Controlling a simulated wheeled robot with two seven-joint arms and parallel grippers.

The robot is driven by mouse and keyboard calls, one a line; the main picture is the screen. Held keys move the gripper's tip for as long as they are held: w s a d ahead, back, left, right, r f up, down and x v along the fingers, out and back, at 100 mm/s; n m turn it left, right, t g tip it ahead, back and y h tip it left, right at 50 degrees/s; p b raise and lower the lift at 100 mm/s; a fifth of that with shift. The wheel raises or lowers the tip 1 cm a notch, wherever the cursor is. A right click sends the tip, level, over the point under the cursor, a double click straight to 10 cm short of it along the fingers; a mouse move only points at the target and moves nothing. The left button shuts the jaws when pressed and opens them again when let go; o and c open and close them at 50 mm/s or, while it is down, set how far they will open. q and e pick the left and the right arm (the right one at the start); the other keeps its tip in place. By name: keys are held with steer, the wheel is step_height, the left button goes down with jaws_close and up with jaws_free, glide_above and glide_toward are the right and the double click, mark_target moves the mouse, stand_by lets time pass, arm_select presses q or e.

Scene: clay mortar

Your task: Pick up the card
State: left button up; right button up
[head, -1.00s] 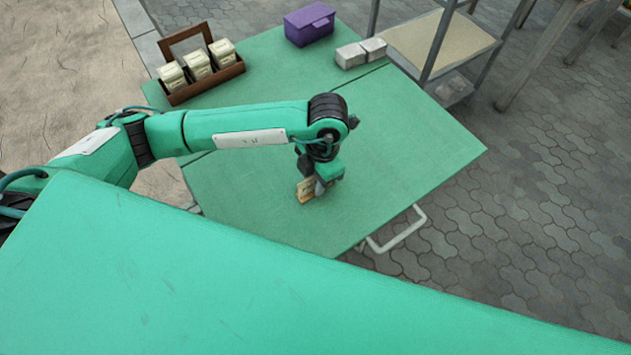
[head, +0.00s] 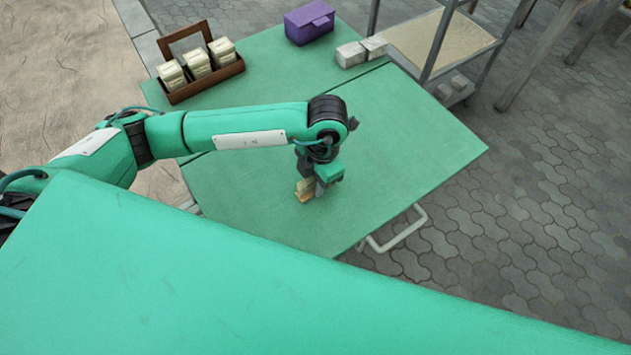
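A small tan and yellowish card-like piece (head: 304,189) is on the green table (head: 400,130), near its front edge. My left gripper (head: 318,188) points down at it from above and sits right against it at its right side. The fingers are small and partly hidden by the gripper body, so I cannot tell whether they are closed on the piece or only beside it. My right gripper is out of the picture.
A brown wooden carrier (head: 205,82) with several pale packs stands at the table's back left. A purple box (head: 309,22) and two pale blocks (head: 350,54) are at the back. A metal shelf (head: 440,50) stands behind the right side. The table's right half is clear.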

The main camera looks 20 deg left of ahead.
arm_select(q)
jaws_close()
steer(key=shift+r, duration=0.1)
